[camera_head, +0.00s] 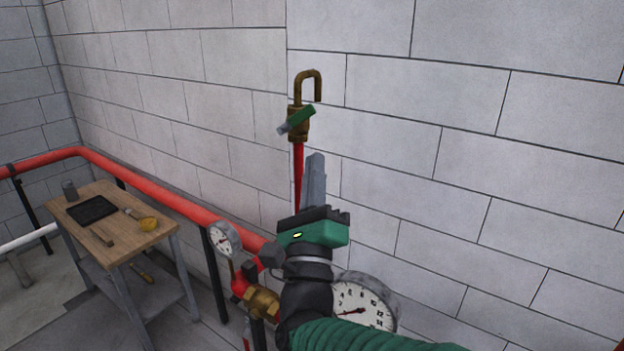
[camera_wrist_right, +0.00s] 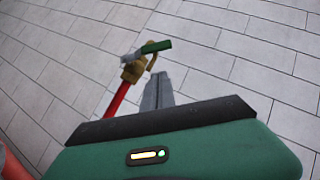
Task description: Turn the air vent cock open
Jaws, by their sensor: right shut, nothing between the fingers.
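The air vent cock (camera_head: 298,122) is a brass body with a hooked brass outlet, on top of a thin red riser pipe (camera_head: 298,175) in front of the block wall. Its green lever (camera_head: 300,118) slants up to the right across the body. My right gripper (camera_head: 316,158) points up, fingers together and empty, just below and right of the cock. In the right wrist view the cock (camera_wrist_right: 133,70) and its green lever (camera_wrist_right: 156,46) appear beyond my fingertips (camera_wrist_right: 160,78), with a visible gap in the picture. My left gripper is not in view.
A pressure gauge (camera_head: 362,303) sits low behind my right wrist, and a smaller gauge (camera_head: 224,238) stands left of red and brass fittings. A red pipe (camera_head: 170,196) runs along the wall. A wooden table (camera_head: 130,237) holds small items at left. The wall right of the cock is clear.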

